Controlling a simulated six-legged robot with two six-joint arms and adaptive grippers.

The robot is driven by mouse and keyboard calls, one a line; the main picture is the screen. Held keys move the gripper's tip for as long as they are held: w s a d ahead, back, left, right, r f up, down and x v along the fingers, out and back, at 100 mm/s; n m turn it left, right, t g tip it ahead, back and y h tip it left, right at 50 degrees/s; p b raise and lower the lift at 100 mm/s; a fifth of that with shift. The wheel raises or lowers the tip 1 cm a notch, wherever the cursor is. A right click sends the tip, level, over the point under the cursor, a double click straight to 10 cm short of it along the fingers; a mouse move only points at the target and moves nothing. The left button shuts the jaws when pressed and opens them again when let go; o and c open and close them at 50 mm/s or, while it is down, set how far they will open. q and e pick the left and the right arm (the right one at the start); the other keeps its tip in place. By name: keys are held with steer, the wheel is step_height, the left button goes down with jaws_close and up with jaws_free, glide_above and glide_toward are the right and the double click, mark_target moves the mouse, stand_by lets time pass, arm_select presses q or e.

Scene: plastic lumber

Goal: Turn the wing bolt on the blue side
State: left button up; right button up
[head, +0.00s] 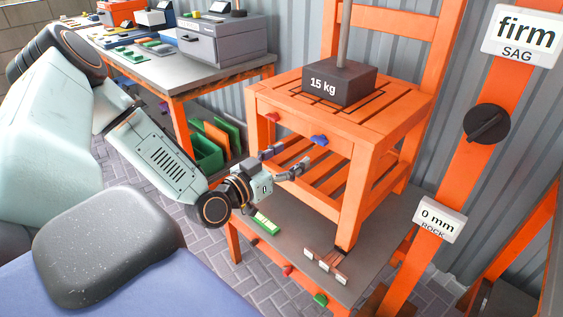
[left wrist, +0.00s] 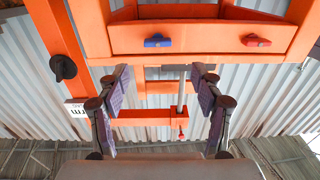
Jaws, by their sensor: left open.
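The blue wing bolt (head: 320,140) sits on the front rail of the orange slatted chair (head: 380,135), toward its right end. A red wing bolt (head: 272,117) sits on the same rail to its left. In the left wrist view the blue wing bolt (left wrist: 158,41) is left of the red one (left wrist: 256,41), both on the orange rail. My left gripper (head: 286,160) is open and empty, in front of and a little below the rail, apart from both bolts. In the left wrist view its fingers (left wrist: 160,76) stand apart, with the blue bolt beyond the gap. My right gripper is not in view.
A 15 kg weight (head: 340,83) rests on the seat. The chair stands on a grey platform (head: 300,238) with other coloured knobs along its edge. A black dial (head: 486,124) and cards reading "firm SAG" and "0 mm ROCK" are at right. A cluttered workbench (head: 150,62) stands behind left.

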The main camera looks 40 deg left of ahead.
arm_select(q)
steer(key=shift+s, duration=1.2)
